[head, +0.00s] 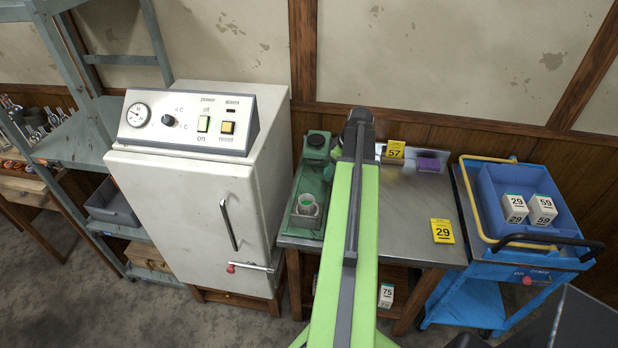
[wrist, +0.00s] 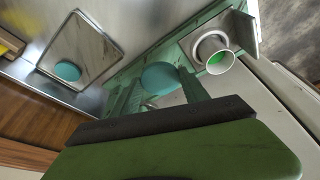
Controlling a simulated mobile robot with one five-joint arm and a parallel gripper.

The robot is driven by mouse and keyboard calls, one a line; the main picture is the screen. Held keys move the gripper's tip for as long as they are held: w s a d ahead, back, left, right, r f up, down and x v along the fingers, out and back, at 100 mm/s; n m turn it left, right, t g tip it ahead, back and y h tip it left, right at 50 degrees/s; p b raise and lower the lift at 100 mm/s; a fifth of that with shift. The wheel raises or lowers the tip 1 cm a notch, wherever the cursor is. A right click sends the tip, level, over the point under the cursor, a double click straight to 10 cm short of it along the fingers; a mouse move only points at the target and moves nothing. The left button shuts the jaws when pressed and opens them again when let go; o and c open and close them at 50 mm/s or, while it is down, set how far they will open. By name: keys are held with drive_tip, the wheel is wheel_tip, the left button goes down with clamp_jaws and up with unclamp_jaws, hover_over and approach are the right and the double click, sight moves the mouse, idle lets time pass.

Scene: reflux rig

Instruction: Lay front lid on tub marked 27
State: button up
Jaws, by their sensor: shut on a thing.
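A round teal lid (wrist: 160,78) shows between the two fingers of my gripper (wrist: 158,92) in the wrist view, and my gripper is shut on it. A second teal disc (wrist: 67,70) lies on a square metal plate (wrist: 95,45) in the wrist view. In the head view my own arm hides the gripper and both discs. No tub with the number 27 can be read in either view.
A green stand with a white, green-filled cup (head: 307,203) is at the steel bench's left end. Yellow tags 57 (head: 395,149) and 29 (head: 442,231) and a purple block (head: 428,163) are right of my arm. A blue cart (head: 482,297) stands right, a white oven (head: 180,200) left.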

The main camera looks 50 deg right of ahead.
drive_tip(key=w+a+r+n+y+p, duration=0.1)
drive_tip(key=a+r+n+p, duration=0.3)
drive_tip(key=a, duration=0.8)
drive_tip(key=shift+n, duration=0.4)
drive_tip(key=f+b, duration=0.3)
drive_tip(key=b, duration=0.1)
drive_tip(key=f+b, duration=0.4)
drive_tip(key=shift+w+d+f, duration=0.15)
drive_tip(key=shift+w+f, duration=0.05)
drive_tip(key=shift+w+f+b, duration=0.1)
drive_tip(key=shift+f+b, duration=0.3)
idle(0.7)
idle(0.3)
drive_tip(key=o, duration=1.4)
drive_tip(key=o, duration=0.4)
drive_tip(key=shift+r, duration=0.15)
